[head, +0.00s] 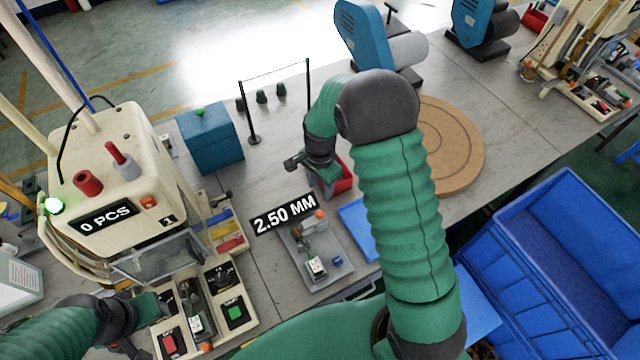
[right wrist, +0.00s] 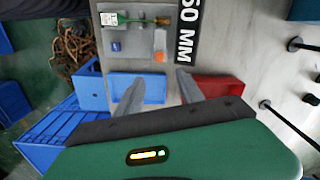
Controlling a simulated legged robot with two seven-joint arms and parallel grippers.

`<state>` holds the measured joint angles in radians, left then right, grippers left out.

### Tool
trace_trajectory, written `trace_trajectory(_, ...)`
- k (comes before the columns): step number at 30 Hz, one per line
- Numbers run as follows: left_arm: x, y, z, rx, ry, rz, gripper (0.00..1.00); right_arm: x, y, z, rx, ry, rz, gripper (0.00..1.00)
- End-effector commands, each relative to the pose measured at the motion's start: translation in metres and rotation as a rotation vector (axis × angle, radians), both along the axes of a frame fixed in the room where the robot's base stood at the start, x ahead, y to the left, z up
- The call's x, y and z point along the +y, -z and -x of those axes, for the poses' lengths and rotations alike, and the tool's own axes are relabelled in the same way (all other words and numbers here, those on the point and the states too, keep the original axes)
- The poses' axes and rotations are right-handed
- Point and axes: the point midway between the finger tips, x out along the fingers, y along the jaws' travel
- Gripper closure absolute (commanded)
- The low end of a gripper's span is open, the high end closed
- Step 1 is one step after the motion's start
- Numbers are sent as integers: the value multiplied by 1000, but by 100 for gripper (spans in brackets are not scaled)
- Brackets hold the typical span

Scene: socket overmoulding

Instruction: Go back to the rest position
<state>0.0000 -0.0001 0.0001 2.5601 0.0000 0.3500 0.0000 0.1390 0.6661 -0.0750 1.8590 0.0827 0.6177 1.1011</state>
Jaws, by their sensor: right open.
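My right arm arches up through the middle of the head view and bends down at its far end. My right gripper (head: 312,172) hangs over the bench beside a small red bin (head: 343,181). In the right wrist view its two grey fingers (right wrist: 158,92) are apart, with nothing between them. My left gripper (head: 135,325) is at the lower left, by the front of the cream moulding machine (head: 128,165). Its fingers are partly hidden and show too small to tell their state.
A grey fixture plate (head: 335,262) with a small part and a "2.50 MM" label (head: 284,213) lie in front of my right gripper. A blue tray (head: 356,222), round wooden board (head: 462,150) and blue box (head: 209,138) are nearby. Blue crates (head: 575,235) stand off the bench's right edge.

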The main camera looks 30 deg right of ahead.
Motion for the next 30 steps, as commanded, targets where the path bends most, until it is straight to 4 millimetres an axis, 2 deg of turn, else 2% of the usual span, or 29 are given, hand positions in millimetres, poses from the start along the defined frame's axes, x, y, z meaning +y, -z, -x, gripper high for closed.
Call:
trace_trajectory(3, 0, 4, 0, 0, 0, 0, 64, -1, -17, -1, -1, 0, 1, 55)
trace_trajectory(6, 0, 4, 0, 0, 0, 0, 64, 0, -23, -1, 0, 0, 1, 55)
trace_trajectory(20, 0, 6, 0, 0, 0, 0, 64, 1, -24, 1, -2, -17, 1, 55)
trace_trajectory(23, 0, 21, 0, 0, 0, 0, 64, 16, -23, 15, -32, -187, 6, 55)
trace_trajectory(27, 0, 53, 0, 0, 0, 0, 64, 52, -21, 63, -120, -706, 50, 55)
trace_trajectory(30, 0, 68, 0, 1, 0, 0, 64, 72, -17, 99, -170, -1061, 105, 55)
